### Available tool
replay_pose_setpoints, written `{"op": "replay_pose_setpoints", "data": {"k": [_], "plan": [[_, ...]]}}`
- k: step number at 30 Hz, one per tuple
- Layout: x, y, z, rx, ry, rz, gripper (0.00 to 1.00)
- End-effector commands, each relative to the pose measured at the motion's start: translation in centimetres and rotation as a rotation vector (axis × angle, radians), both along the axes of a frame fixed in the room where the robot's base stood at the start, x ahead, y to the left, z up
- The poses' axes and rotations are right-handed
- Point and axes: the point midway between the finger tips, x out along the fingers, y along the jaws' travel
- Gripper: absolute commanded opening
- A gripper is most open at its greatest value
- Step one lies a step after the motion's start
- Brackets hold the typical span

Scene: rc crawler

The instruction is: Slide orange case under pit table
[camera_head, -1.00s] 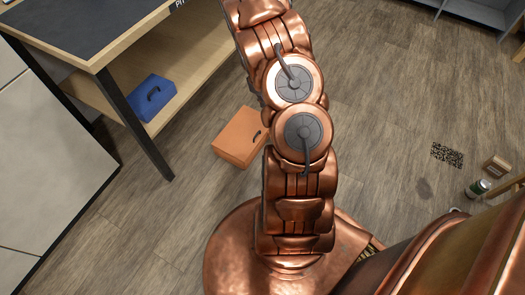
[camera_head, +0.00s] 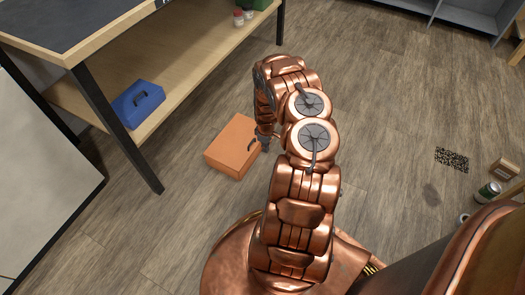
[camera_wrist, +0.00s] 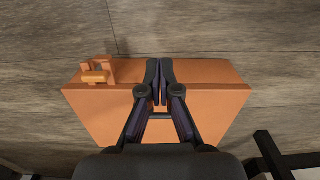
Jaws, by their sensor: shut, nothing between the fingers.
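The orange case (camera_head: 230,143) lies flat on the floor, to the right of the pit table's front leg (camera_head: 117,128) and outside its footprint. The pit table (camera_head: 150,18) has a dark top, a wooden rim and a low wooden shelf. My gripper (camera_head: 264,139) is at the case's right side, partly hidden by my arm in the head view. In the wrist view the orange case (camera_wrist: 100,118) fills the middle, with an orange handle at its upper left. There my gripper (camera_wrist: 160,82) is shut and empty, fingertips over the case; contact is unclear.
A blue case (camera_head: 138,104) sits on the low shelf (camera_head: 190,68). A pale cabinet (camera_head: 45,170) stands at the left. A can (camera_head: 487,192) and small box (camera_head: 503,168) are at the right. Floor between the orange case and table is clear.

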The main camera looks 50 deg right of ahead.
Motion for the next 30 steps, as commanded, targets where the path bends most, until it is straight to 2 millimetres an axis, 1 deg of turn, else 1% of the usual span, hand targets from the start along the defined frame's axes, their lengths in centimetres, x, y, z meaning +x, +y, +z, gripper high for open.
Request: {"op": "replay_pose_setpoints", "data": {"k": [1, 12, 15, 18, 22, 25, 30], "plan": [[-0.1, 0.1, -1.2, 0.002, 0.001, 0.000, 0.00], [0.0, 0.1, -7.9, 0.003, 0.001, -0.001, 0.00], [0.0, 0.1, -9.4, 0.001, -0.001, -0.001, 0.00], [1.7, 0.5, -9.0, 0.000, 0.001, 0.001, 0.00], [2.9, 0.9, -8.8, 0.000, 0.001, 0.000, 0.00], [3.5, 1.0, -8.7, -0.001, 0.000, -0.001, 0.00], [3.8, 1.2, -8.5, 0.000, 0.001, -0.001, 0.00]]}}
